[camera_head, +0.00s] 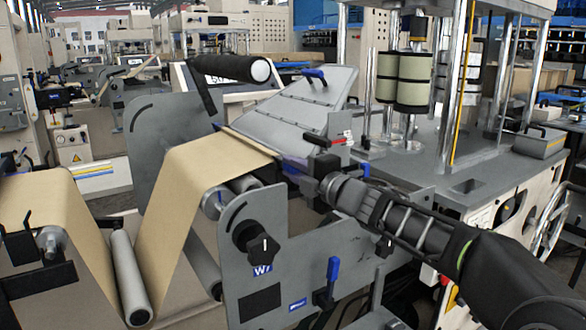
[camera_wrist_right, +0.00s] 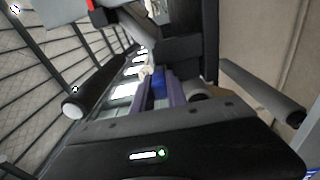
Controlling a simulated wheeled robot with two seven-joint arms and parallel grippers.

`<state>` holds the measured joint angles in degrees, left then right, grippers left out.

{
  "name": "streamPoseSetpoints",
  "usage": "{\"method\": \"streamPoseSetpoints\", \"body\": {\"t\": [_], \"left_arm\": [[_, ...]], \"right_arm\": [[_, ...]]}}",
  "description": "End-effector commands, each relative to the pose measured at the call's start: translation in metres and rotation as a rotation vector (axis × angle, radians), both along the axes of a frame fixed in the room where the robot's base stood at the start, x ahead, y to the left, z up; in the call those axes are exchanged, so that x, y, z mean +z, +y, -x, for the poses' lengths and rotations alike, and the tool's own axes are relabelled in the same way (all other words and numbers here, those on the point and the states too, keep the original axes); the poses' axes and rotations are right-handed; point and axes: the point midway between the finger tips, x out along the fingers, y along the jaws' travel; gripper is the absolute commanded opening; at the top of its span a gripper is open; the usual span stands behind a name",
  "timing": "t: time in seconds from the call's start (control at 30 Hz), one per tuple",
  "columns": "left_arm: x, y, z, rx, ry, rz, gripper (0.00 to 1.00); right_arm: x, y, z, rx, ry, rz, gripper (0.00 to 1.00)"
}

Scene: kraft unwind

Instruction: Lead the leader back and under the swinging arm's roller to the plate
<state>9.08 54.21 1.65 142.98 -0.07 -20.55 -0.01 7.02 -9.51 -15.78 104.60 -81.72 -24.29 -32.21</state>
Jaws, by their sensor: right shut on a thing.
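The brown kraft leader (camera_head: 192,165) rises from a lower roller (camera_head: 130,280) and passes over the top of the grey stand. Its dark front edge lies by my right gripper (camera_head: 300,168), which is shut on it at the right corner; the fingertips are partly hidden. The swinging arm's black roller (camera_head: 225,67) with a white end is raised above and left of the gripper. It also shows in the right wrist view (camera_wrist_right: 88,95). The grey sloping plate (camera_head: 300,105) lies behind the gripper. My left gripper is not in view.
A grey side plate (camera_head: 265,225) with a black knob (camera_head: 263,248) and a blue lever (camera_head: 332,270) stands below my right arm. Blue-handled (camera_head: 315,74) and red-handled (camera_head: 338,140) clamps flank the sloping plate. Tall posts and cream rolls (camera_head: 414,80) stand to the right.

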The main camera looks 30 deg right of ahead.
Motion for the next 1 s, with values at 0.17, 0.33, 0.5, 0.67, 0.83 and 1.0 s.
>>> {"method": "streamPoseSetpoints", "body": {"t": [0.17, 0.33, 0.5, 0.67, 0.83, 1.0], "left_arm": [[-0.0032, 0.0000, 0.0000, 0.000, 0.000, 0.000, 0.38], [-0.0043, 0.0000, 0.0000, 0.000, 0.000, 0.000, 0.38], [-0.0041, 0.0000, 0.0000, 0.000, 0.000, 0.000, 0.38], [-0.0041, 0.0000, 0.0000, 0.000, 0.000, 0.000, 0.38], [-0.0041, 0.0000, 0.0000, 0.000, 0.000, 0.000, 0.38], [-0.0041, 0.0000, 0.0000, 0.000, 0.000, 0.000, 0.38]], "right_arm": [[-0.0036, 0.0001, 0.0001, 0.000, -0.001, 0.000, 0.00], [-0.0053, 0.0001, 0.0000, 0.000, 0.000, 0.001, 0.00], [-0.0057, 0.0002, 0.0000, 0.000, 0.001, 0.000, 0.00], [-0.0061, 0.0002, -0.0001, 0.000, 0.001, 0.000, 0.25], [-0.0058, 0.0001, 0.0000, 0.000, 0.001, 0.000, 0.39], [-0.0055, 0.0001, 0.0000, 0.000, 0.000, 0.000, 0.43]]}}
